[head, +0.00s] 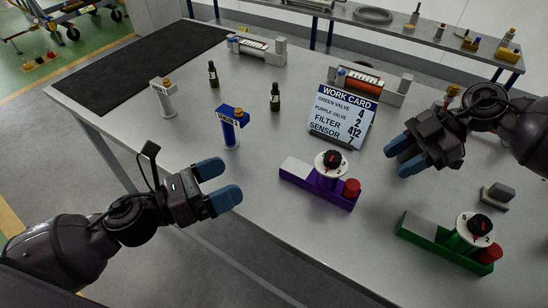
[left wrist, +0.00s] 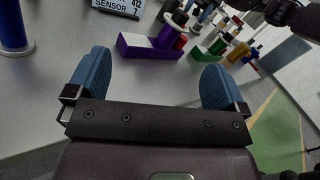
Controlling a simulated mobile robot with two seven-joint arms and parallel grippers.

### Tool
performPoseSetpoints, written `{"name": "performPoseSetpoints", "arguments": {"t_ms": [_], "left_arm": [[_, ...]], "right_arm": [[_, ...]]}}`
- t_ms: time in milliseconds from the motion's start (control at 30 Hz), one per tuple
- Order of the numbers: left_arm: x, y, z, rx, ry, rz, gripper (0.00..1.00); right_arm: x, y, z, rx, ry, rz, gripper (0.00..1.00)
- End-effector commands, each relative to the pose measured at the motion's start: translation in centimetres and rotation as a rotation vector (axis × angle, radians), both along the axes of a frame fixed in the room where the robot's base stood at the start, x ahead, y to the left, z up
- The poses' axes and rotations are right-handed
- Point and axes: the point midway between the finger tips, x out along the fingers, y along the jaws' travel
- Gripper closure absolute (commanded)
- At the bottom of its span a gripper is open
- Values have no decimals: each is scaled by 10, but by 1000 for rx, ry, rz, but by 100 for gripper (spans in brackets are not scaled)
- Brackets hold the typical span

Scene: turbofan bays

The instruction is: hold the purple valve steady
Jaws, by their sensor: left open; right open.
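The purple valve (head: 318,186) stands on the table, with a white dial, a black and red knob on top and a red cap at its right end. In the left wrist view the purple valve (left wrist: 148,49) lies beyond the fingers. My left gripper (head: 217,186) is open and empty, left of the valve and apart from it; its blue fingers (left wrist: 157,82) show spread in the left wrist view. My right gripper (head: 396,158) is open, right of the work card, and touches nothing I can see. The work card (head: 343,115) reads green valve 4, purple valve 2.
The green valve (head: 430,237) stands at the right front, near a small grey block (head: 497,195). A blue post (head: 231,129), a white post (head: 165,100) and dark bottles (head: 275,97) stand behind my left gripper. A black mat (head: 140,66) covers the far left.

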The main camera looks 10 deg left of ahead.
Motion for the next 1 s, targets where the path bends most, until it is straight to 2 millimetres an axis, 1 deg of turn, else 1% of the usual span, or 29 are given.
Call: {"name": "performPoseSetpoints", "arguments": {"t_ms": [33,300,500,733,867,1000], "left_arm": [[7,-7,0,13,-23,-34,1],[37,-45,1,93,-134,-227,1],[55,-66,2,158,-211,-352,1],[66,-79,4,205,-261,-434,1],[68,-84,4,212,-269,-448,1],[72,-95,4,212,-270,-449,1]], "right_arm": [[0,0,0,0,0,0,57],[0,0,0,0,0,0,57],[0,0,0,0,0,0,57],[0,0,0,0,0,0,57],[0,0,0,0,0,0,57],[0,0,0,0,0,0,57]]}}
